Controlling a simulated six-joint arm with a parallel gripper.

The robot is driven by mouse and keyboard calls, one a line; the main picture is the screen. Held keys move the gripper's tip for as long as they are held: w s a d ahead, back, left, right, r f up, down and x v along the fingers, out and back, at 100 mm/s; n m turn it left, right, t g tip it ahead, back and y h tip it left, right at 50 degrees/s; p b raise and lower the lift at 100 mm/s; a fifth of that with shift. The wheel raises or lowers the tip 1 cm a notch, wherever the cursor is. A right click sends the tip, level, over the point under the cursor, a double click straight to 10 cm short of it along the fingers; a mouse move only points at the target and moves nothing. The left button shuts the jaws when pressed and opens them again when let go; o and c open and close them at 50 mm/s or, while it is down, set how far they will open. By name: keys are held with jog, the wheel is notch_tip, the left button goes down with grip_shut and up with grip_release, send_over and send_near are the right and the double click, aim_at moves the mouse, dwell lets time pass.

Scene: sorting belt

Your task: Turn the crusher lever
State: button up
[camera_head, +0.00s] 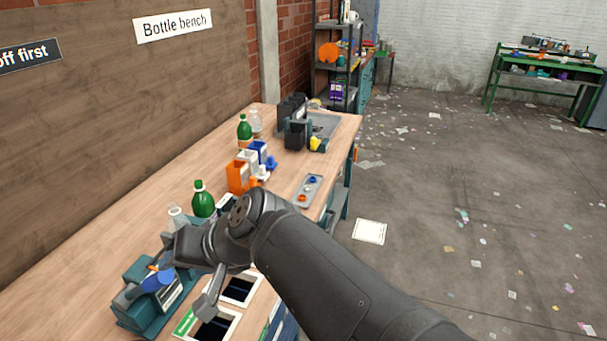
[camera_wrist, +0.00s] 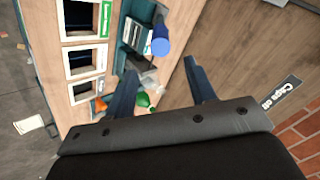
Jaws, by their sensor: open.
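The crusher (camera_head: 140,318) is a teal machine on the near left part of the bench. A blue knob (camera_head: 158,280), which looks like the end of its lever, sits on top with a small orange part beside it. In the wrist view the crusher (camera_wrist: 130,40) and blue knob (camera_wrist: 160,46) lie beyond my fingertips. My gripper (camera_head: 186,284) is open and empty, just right of the crusher; its two fingers also show in the wrist view (camera_wrist: 159,72). Nothing is between them. My wrist hides part of the crusher's right side in the head view.
Green bottles (camera_head: 203,199) and a clear bottle stand behind my wrist. White-framed openings (camera_head: 240,290) are at the bench's front. Orange, white and blue bins (camera_head: 238,178), a small grey tray (camera_head: 316,184) and a dark machine (camera_head: 296,130) stand farther along. A wooden wall panel (camera_head: 90,120) rises at left.

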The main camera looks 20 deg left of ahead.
jog(key=shift+v, duration=2.6)
jog(key=c, duration=0.3)
jog(key=shift+a+r, duration=0.2)
jog(key=shift+a, duration=0.05)
jog(key=c, duration=0.4)
jog(key=a+r+n+h, duration=0.1)
jog(key=a+n, duration=0.1)
jog(key=w+a+r+n+g+h, duration=0.1)
jog(key=a, duration=0.2)
jog(key=w+a+r+n+g+h, duration=0.1)
jog(key=a+n+h, duration=0.1)
jog(key=shift+a+r+n, duration=0.3)
jog(key=shift+a+r, duration=0.1)
grip_shut()
jog(key=n+h, duration=0.4)
jog(key=h, duration=0.1)
send_over(144, 288)
jog(key=w, duration=0.3)
jog(key=f, duration=1)
jog(key=shift+s+d+f, duration=0.1)
jog(key=shift+d+f, duration=0.15)
jog(key=shift+d, duration=0.15)
jog(key=shift+s+d+f, duration=0.15)
jog(key=shift+d+f, duration=0.3)
jog(key=shift+f, duration=0.1)
